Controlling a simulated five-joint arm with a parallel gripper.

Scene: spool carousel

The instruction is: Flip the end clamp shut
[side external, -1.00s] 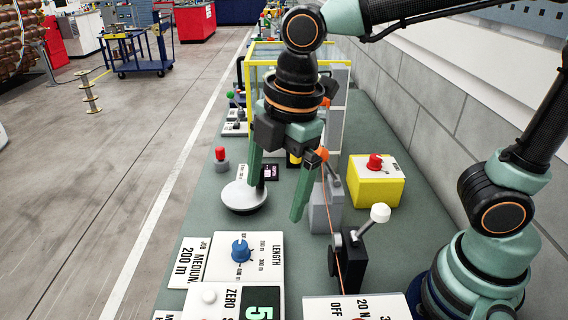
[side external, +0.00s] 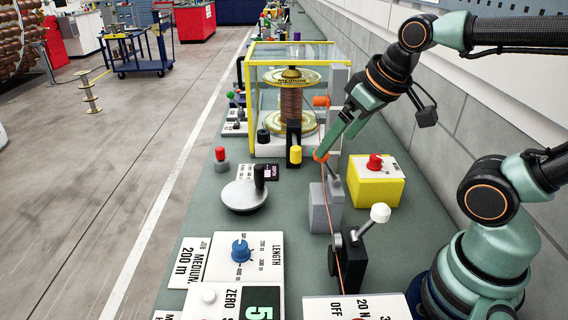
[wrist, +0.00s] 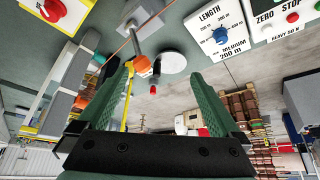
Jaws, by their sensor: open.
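The end clamp is a grey block (side external: 325,207) with a short lever ending in an orange ball (side external: 320,156). The lever leans up and away from the block in the side view. In the wrist view the orange ball (wrist: 142,66) shows near the left fingertip, inside the gap between the fingers, with its rod running up to the grey block (wrist: 138,14). My gripper (side external: 330,145) is open, its green finger slanting down to the ball from the right. Whether it touches the ball I cannot tell. The wrist view shows both fingers spread (wrist: 165,72).
A yellow-framed guard (side external: 250,95) around a copper spool (side external: 291,102) stands just behind. A yellow box with a red button (side external: 375,185) is to the right. A black unit with a white-knobbed lever (side external: 352,262) stands in front. A thin copper wire passes the clamp.

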